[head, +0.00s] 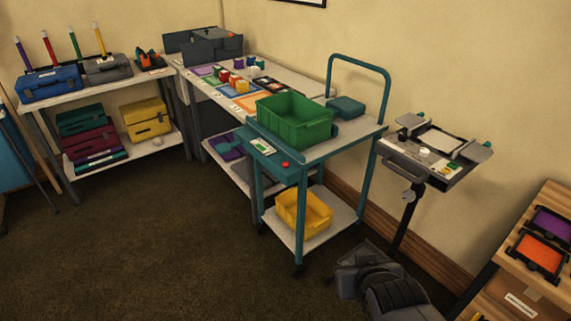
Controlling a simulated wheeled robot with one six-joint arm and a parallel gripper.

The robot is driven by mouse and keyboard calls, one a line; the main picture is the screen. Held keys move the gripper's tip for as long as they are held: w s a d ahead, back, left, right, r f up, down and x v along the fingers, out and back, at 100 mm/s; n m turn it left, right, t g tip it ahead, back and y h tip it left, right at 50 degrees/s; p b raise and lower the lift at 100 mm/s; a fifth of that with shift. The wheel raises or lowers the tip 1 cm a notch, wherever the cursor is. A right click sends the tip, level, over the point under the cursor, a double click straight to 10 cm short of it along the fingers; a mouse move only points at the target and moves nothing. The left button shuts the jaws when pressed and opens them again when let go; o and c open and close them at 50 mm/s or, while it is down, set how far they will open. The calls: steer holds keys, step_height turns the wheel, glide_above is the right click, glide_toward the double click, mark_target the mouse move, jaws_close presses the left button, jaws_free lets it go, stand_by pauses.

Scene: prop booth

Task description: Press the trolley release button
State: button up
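The trolley (301,215) has a teal frame, a pale top shelf and a lower shelf, and stands in the middle of the head view. On its near edge is a teal panel (269,154) with a white and green label (262,146). A small red button (285,164) sits at the panel's right end, and nothing covers it. My gripper (362,258) is dark grey, low at the bottom centre right, below and right of the button and apart from the trolley. Its fingers are too dark and small to tell open from shut.
A green crate (296,121) stands on the trolley's top shelf and a yellow bin (302,212) on the lower one. A stand with a tray (430,160) is to the right. A wooden shelf (532,278) is at lower right. The carpet left of the trolley is clear.

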jaws_close()
stand_by(0.6)
